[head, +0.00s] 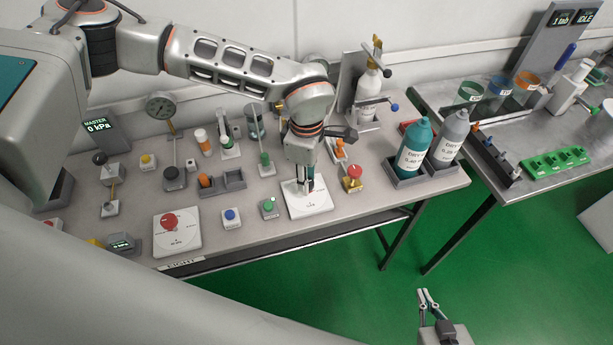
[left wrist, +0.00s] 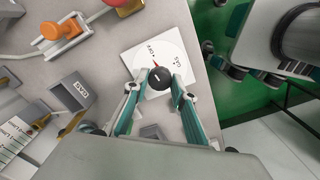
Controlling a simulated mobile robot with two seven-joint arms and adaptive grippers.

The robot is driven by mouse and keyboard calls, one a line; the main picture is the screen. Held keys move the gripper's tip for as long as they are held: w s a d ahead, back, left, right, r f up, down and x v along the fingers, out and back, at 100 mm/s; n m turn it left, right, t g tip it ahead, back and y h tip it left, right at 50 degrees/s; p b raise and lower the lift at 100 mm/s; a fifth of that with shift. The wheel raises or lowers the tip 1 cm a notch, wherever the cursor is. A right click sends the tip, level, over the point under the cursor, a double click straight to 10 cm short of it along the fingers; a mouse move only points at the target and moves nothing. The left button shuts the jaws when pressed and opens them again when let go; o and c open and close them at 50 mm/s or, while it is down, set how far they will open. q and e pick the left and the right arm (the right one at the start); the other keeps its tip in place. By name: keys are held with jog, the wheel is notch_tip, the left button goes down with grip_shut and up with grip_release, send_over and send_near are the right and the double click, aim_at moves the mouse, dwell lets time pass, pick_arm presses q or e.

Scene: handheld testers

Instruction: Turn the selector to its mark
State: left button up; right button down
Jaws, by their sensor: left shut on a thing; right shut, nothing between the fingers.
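The selector is a round black knob (left wrist: 160,79) on a square white plate (left wrist: 137,59) in the left wrist view. The knob has a short white line on top, and a thin red line shows beside it on the plate. Small printing on the plate is hard to read. My left gripper (left wrist: 158,82) is shut on the knob, one finger on each side. In the head view my left gripper (head: 305,187) points down onto the plate (head: 318,207) and mostly hides the knob. My right gripper (head: 428,293) is shut and empty, low at the right over the green floor.
A plate with a red knob (head: 169,221) lies to the left. A blue button (head: 231,215) and a green button (head: 269,206) are between. A red-topped yellow device (head: 353,177) stands close on the right. Teal (head: 412,148) and grey (head: 449,138) bottles stand farther right.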

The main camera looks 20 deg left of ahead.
pick_arm(q)
jog(key=shift+m, duration=0.7)
jog(key=o, duration=1.1)
jog(key=shift+r, duration=0.15)
notch_tip(320, 180, up, 12)
jog(key=shift+f, duration=0.1)
